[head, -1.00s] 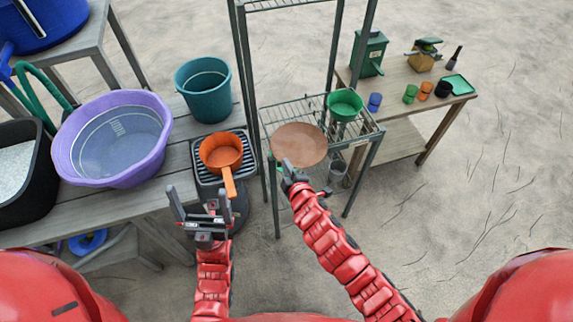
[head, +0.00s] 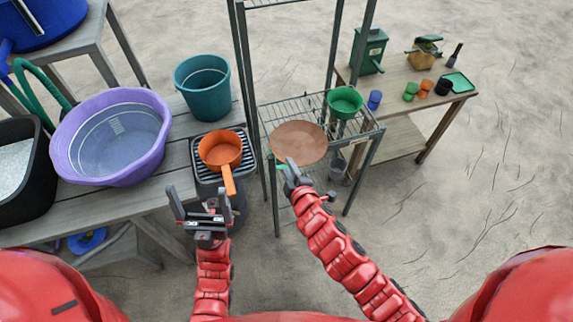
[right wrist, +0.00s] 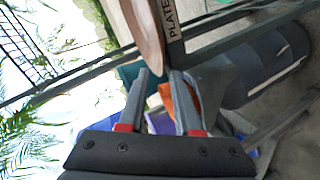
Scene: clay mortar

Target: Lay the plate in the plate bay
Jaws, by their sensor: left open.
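The plate (head: 299,143) is a flat, round, brown disc over the left part of the wire rack's shelf (head: 272,112). My right gripper (head: 292,166) is at the plate's near edge. Its fingertips (right wrist: 158,74) are close on both sides of the rim. I cannot tell whether the plate's underside touches the shelf. My left gripper (head: 197,212) is open and empty, in front of the orange pan.
A green bowl (head: 345,101) stands right of the plate on the rack. Rack posts (head: 245,80) rise close on the left. The orange pan (head: 220,150), teal bucket (head: 202,87) and purple basin (head: 110,137) are on the left bench. A table (head: 400,85) with cups stands at the right.

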